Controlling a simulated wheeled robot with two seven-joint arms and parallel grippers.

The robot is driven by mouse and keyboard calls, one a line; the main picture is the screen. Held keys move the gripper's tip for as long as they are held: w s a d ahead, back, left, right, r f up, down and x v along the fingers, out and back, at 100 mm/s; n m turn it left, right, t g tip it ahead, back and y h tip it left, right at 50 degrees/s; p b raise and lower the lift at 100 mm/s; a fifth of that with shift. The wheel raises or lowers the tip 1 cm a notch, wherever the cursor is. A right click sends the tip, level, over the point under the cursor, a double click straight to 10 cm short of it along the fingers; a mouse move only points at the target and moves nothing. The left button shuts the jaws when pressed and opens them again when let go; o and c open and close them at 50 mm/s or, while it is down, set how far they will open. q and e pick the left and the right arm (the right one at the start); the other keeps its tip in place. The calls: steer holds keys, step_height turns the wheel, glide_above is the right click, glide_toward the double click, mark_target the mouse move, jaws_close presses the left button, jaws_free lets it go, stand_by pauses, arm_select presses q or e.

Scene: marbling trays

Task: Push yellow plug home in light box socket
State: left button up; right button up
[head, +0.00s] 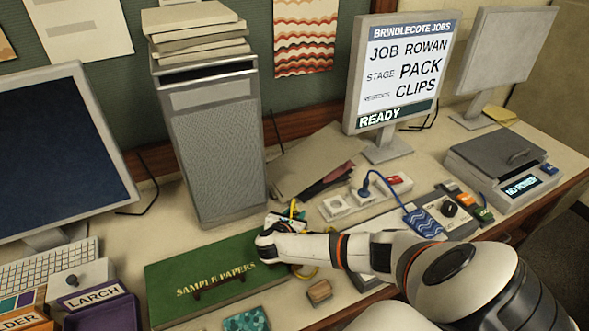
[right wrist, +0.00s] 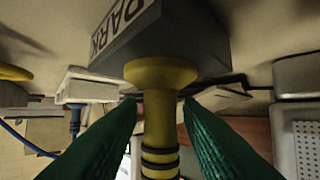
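In the right wrist view the yellow plug (right wrist: 160,105), with dark rings on its near end, stands between the two green fingers of my right gripper (right wrist: 161,101). A narrow gap shows on both sides of the plug, so the fingers look open around it. Its wide yellow flange is at the face of a dark grey box (right wrist: 205,45) with a label reading "DARK". I cannot tell whether a gap remains between flange and box. In the head view my right gripper (head: 268,245) hides the plug and most of the socket; some yellow cable (head: 293,208) shows behind it. My left gripper is out of view.
A white socket strip with a blue cable (head: 372,178), a small wooden block (head: 319,291) and a grey tower (head: 215,145) stand near. A monitor reads "READY" (head: 380,121).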

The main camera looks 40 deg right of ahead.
jaws_close()
steer(key=shift+r, duration=0.1)
